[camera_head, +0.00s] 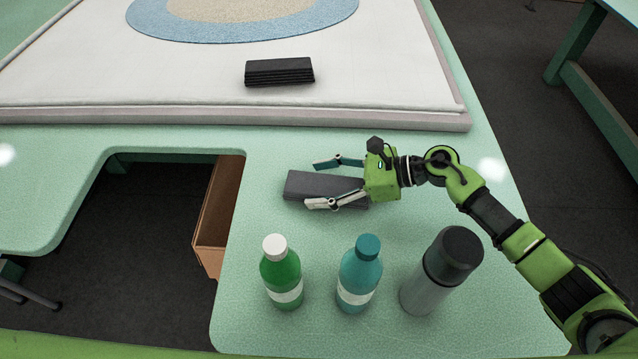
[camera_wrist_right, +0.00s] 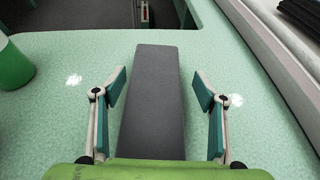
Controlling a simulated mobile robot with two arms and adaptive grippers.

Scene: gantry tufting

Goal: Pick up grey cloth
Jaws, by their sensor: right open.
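The grey cloth (camera_head: 308,185) is a folded, dark grey strip lying flat on the green table. My right gripper (camera_head: 324,184) is open, with its fingers on either side of the cloth in the head view. In the right wrist view the cloth (camera_wrist_right: 154,95) runs lengthwise between the two spread fingers of the right gripper (camera_wrist_right: 160,92), with a gap on each side. The gripper's body hides the cloth's near end. My left gripper is not in view.
A green bottle (camera_head: 283,276), a teal bottle (camera_head: 359,276) and a grey flask (camera_head: 440,272) stand in front of the cloth. A folded black cloth stack (camera_head: 279,72) lies on the white frame (camera_head: 200,92) behind. A brown box (camera_head: 217,220) sits below the table cut-out.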

